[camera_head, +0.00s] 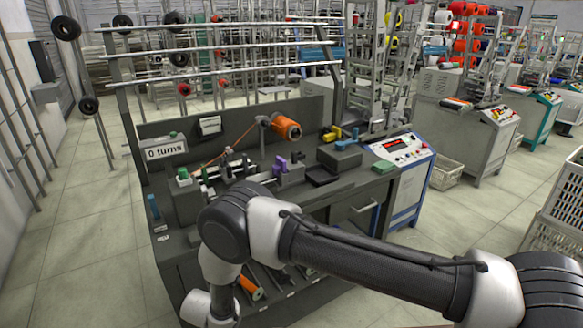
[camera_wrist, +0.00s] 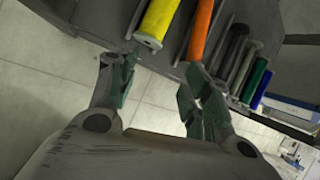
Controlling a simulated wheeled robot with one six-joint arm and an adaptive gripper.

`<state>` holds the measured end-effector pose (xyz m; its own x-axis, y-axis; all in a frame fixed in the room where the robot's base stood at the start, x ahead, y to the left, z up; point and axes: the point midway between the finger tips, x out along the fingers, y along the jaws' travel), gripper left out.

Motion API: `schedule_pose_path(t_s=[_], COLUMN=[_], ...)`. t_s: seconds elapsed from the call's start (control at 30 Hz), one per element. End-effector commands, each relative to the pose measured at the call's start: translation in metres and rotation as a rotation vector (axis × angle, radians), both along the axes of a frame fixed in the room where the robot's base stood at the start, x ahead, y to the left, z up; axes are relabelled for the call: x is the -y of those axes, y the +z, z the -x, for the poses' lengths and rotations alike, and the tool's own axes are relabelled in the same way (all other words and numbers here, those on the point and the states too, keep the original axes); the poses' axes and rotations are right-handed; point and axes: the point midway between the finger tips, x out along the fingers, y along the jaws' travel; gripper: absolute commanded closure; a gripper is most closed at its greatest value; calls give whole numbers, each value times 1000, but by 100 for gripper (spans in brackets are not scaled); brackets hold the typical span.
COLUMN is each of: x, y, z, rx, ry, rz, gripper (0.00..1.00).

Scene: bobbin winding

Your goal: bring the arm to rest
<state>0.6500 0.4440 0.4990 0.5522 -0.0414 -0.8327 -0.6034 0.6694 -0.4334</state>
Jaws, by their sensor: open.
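My gripper (camera_wrist: 156,88) shows in the wrist view with its two fingers spread apart and nothing between them. Beyond the fingertips is a dark shelf with a yellow spool (camera_wrist: 158,20) and an orange spool (camera_wrist: 200,28) on it. The left finger is close to the yellow spool's near end; I cannot tell whether they touch. In the head view my arm (camera_head: 370,262) reaches across the front of the winding bench (camera_head: 335,200) and bends down at its left. The gripper itself is hidden in that view.
Dark, green and blue spools (camera_wrist: 258,88) lie further right on the shelf. White crates (camera_head: 560,215) stand at the right. The floor at left is clear.

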Motion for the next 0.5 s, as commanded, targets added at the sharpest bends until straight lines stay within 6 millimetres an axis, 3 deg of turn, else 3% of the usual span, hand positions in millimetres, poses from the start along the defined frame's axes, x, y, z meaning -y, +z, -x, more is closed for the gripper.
schedule_pose_path(t_s=[0.37, 0.5], x=[4, 23], y=[2, 1], z=[-4, -6], rx=[21, 39], ry=[-124, -264], rz=[-63, -96], gripper=[51, 51])
